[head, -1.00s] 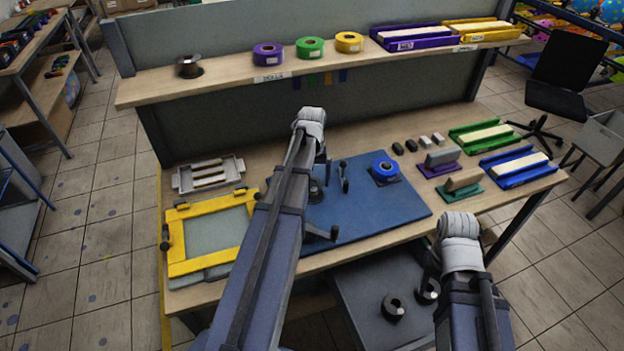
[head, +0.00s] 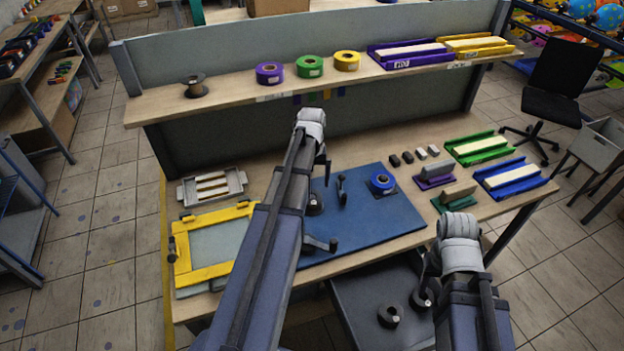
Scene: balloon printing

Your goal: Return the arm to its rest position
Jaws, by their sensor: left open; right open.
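My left arm reaches up over the workbench (head: 354,146). My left gripper (head: 321,160) hangs under the pale wrist at the arm's far end. It stands over the blue mat (head: 385,225), mostly hidden behind the wrist and forearm, and nothing held shows. My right arm is at the lower right, with its wrist bent down. My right gripper (head: 432,262) is mostly hidden behind that wrist, beside the bench's front edge. No object shows in it. Both grippers are open, though their fingertips are hard to make out.
A yellow frame (head: 185,270) lies on the bench's left, below a grey tray (head: 240,181). Green (head: 480,158) and blue (head: 513,191) trays stand right. Tape rolls (head: 309,66) line the shelf.

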